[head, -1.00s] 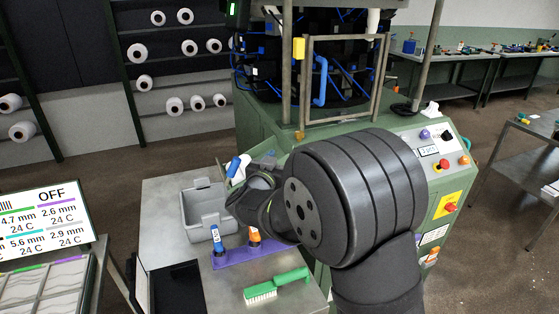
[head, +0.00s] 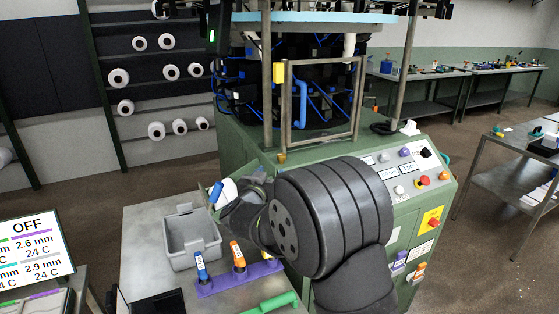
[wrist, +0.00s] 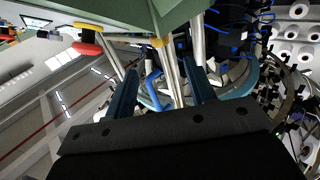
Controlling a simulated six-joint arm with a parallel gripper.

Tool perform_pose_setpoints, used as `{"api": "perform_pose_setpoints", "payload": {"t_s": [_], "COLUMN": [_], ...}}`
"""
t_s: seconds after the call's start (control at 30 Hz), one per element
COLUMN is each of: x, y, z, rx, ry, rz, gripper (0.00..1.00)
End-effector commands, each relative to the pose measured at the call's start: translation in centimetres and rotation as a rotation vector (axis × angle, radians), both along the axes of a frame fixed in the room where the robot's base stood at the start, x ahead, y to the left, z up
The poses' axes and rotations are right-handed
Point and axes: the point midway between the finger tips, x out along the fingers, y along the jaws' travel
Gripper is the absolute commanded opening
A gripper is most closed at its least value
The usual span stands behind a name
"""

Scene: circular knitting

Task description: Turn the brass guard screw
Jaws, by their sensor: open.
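The brass guard screw (head: 281,157) shows as a small brass-coloured piece at the lower left corner of the metal guard frame (head: 287,105) on the green machine. In the wrist view a brass-coloured piece (wrist: 160,41) sits by the guard posts, beyond and between my fingers. My gripper (wrist: 162,88) is open, with its two dark blue fingers apart and nothing between them. In the head view my arm hides most of the gripper, which is low and left of the screw and apart from it.
A grey bin (head: 180,246) and a purple holder (head: 215,286) with blue- and orange-capped tools stand on the bench left of my arm. A green-handled brush (head: 275,303) lies in front. The control panel (head: 410,170) with a red button is right of the guard.

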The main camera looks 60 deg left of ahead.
Motion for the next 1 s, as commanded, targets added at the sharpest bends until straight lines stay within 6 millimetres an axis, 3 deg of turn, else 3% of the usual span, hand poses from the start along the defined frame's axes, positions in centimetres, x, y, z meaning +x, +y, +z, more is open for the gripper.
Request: {"api": "perform_pose_setpoints", "payload": {"t_s": [0.2, 0.43, 0.93, 1.0], "x": [3.5, 6.0, 7.1, 7.1], "y": [3.6, 6.4, 7.6, 7.6], "z": [-0.1, 0.0, 0.0, 0.0], "rx": [0.001, 0.001, 0.0, 0.0], "ry": [0.001, -0.001, 0.0, 0.0], "rz": [-0.003, -0.001, 0.0, 0.0], "gripper": [0.5, 0.5, 0.5, 0.38]}}
